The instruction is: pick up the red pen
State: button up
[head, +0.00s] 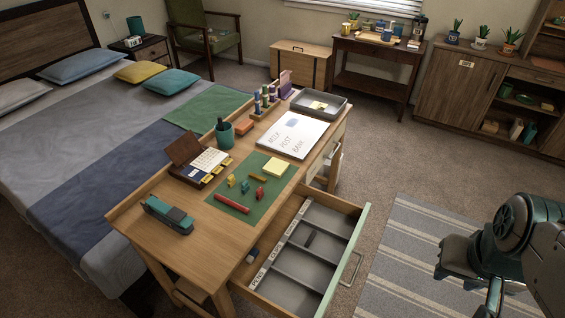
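The red pen (232,204) lies flat along the near-left part of the green blotter (262,196) on the wooden desk. It looks like a thick red stick, and nothing covers it. My arm shows at the right edge, over the striped rug. What appears to be my gripper (468,264) is a dark and teal shape at the lower right, well apart from the desk and the pen. Its fingers cannot be made out clearly.
Small red and yellow items and a sticky-note pad (275,167) share the blotter. A stapler-like teal object (168,215) lies to its left. An open drawer (345,246) with labelled compartments juts out between desk and rug (408,250). A teal cup (225,136) stands behind.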

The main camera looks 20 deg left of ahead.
aim_at(228, 202)
jog(key=u, duration=0.3)
jog(key=i, duration=0.85)
jog(key=u, duration=1)
jog(key=i, duration=0.35)
jog(key=u, duration=0.3)
